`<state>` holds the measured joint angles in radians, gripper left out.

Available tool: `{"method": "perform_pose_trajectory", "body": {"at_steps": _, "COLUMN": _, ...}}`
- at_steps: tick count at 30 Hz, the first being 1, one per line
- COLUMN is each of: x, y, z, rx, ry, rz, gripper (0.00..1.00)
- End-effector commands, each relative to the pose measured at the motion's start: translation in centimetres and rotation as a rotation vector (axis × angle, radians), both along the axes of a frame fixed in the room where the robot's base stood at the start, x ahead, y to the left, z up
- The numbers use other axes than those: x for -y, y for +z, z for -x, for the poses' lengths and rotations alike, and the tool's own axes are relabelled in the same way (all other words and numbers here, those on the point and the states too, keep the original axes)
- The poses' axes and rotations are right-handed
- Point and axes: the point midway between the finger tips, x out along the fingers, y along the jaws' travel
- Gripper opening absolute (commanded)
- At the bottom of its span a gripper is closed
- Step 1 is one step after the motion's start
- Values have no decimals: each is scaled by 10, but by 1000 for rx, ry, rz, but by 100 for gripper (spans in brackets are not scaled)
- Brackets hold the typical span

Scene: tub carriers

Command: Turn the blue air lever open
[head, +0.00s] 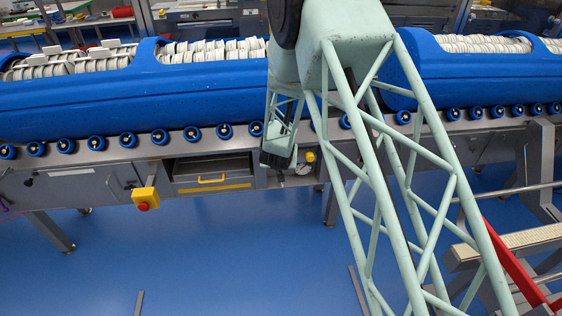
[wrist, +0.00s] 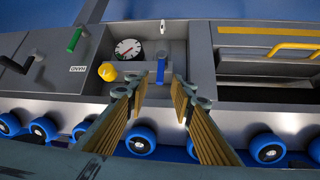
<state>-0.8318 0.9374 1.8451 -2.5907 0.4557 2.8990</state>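The blue air lever (wrist: 161,71) shows in the wrist view, upright in the picture, on a small metal valve fitting in a recess of the grey machine front. My gripper (wrist: 160,88) is open, with its two ribbed fingers apart and nothing between them. The lever's blue end lies in line with the gap between the fingertips; whether they are level with it in depth I cannot tell. In the head view my gripper (head: 279,152) is at the machine front, beside a yellow knob, and the lever cannot be made out.
A round gauge (wrist: 128,48) and a yellow knob (wrist: 107,71) sit left of the lever in the wrist view. A green handle (wrist: 75,40) is further left. A drawer with a yellow handle (head: 212,179) is beside the recess. Blue rollers (head: 160,137) line the edge above.

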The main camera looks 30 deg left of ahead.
Motion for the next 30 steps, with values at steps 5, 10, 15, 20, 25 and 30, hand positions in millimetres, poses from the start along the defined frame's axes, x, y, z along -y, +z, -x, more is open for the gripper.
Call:
{"method": "perform_pose_trajectory", "body": {"at_steps": 5, "x": 4, "y": 9, "z": 7, "rx": 1, "ry": 0, "rz": 0, "gripper": 22}}
{"method": "perform_pose_trajectory", "body": {"at_steps": 10, "x": 6, "y": 12, "z": 11, "rx": 0, "ry": 0, "rz": 0, "gripper": 22}}
{"method": "perform_pose_trajectory", "body": {"at_steps": 15, "x": 6, "y": 13, "z": 11, "rx": 0, "ry": 0, "rz": 0, "gripper": 22}}
{"method": "perform_pose_trajectory", "body": {"at_steps": 20, "x": 6, "y": 13, "z": 11, "rx": 0, "ry": 0, "rz": 0, "gripper": 22}}
{"method": "perform_pose_trajectory", "body": {"at_steps": 25, "x": 6, "y": 13, "z": 11, "rx": 0, "ry": 0, "rz": 0, "gripper": 22}}
{"method": "perform_pose_trajectory", "body": {"at_steps": 30, "x": 8, "y": 15, "z": 9, "rx": 2, "ry": -1, "rz": 0, "gripper": 22}}
